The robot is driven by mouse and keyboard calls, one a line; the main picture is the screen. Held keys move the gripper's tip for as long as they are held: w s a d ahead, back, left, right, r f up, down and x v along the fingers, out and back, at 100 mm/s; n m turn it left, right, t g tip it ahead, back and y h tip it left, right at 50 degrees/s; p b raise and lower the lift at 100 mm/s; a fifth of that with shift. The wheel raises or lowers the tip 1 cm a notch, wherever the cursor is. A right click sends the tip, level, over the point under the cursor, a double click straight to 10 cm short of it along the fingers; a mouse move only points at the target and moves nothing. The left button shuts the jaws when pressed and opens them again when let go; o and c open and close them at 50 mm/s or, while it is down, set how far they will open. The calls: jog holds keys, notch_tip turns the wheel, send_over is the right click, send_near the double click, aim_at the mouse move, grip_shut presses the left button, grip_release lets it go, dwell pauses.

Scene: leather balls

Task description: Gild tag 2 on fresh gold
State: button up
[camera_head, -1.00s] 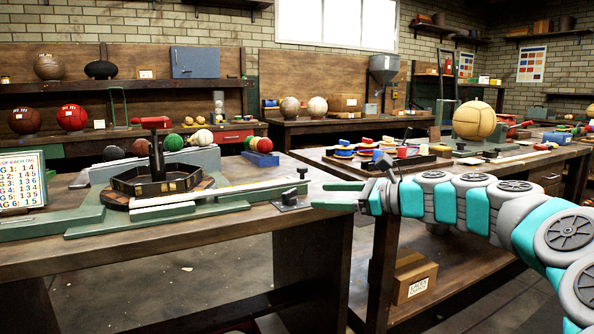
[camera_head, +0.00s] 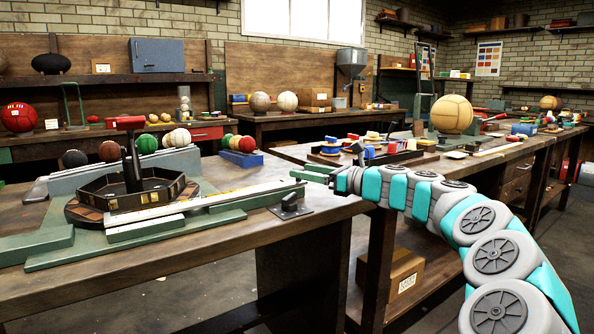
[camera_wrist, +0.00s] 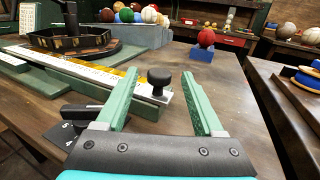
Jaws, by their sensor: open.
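My gripper (camera_head: 314,174) is open and empty over the right end of the front bench. Its two green fingers (camera_wrist: 165,85) point forward in the wrist view. A black knob (camera_wrist: 159,77) at the end of a long rail shows between them there; I cannot tell how far below or ahead it is. The rail (camera_head: 215,203) carries a pale marked strip, with a yellow stretch in the wrist view (camera_wrist: 128,76). A dark many-sided ring (camera_head: 140,192) with an upright black post and red top stands at the left. I cannot make out tag 2 or fresh gold.
A dark plate with numbers (camera_wrist: 68,133) lies near my left finger. A blue block with a red ball (camera_wrist: 203,46) stands farther back. Several coloured balls (camera_head: 160,142) line the bench behind the ring. A second bench (camera_head: 470,160) with a large tan ball stands right.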

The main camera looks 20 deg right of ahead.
jog(key=shift+x, duration=1.35)
jog(key=shift+f, duration=0.1)
jog(key=shift+c, duration=0.3)
grip_shut()
